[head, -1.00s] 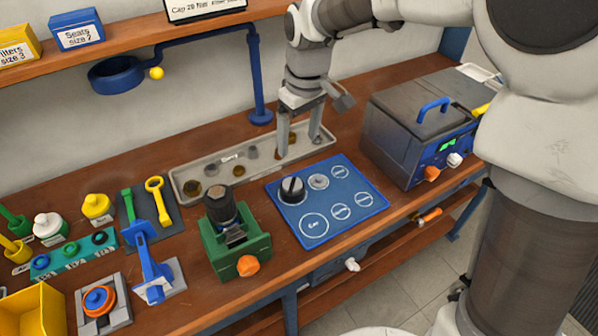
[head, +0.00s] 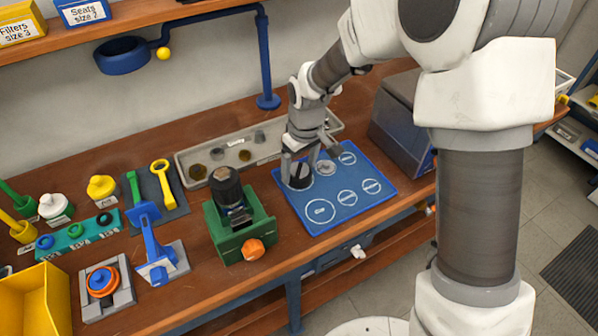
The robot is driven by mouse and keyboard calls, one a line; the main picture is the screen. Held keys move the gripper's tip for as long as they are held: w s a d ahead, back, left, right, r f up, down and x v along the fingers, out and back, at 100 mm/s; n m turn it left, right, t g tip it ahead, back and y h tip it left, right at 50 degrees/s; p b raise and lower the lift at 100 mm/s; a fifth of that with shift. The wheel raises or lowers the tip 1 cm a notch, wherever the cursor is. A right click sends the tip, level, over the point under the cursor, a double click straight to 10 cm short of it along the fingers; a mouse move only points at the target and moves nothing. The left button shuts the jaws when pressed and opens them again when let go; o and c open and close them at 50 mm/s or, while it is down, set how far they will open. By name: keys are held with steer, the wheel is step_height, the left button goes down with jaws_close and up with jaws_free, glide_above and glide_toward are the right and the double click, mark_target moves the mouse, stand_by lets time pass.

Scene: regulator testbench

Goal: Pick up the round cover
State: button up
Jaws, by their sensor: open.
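The dark round cover (head: 299,179) sits on the blue mat (head: 325,226), at its upper left. My gripper (head: 302,170) is right over it, pointing down, with its fingers open and low beside the cover. The fingers hide part of the cover, and I cannot tell whether they touch it. A small grey round part (head: 325,167) lies on the mat just to the right of my gripper.
A green fixture (head: 240,235) holding a dark cylinder stands left of the mat. The grey tray (head: 190,165) with several small parts lies behind. A dark grey box (head: 393,125) stands to the right.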

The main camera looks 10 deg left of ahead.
steer(key=shift+a+f, duration=0.1)
steer(key=shift+f, duration=0.55)
steer(key=c, duration=1)
steer(key=shift+r, duration=0.2)
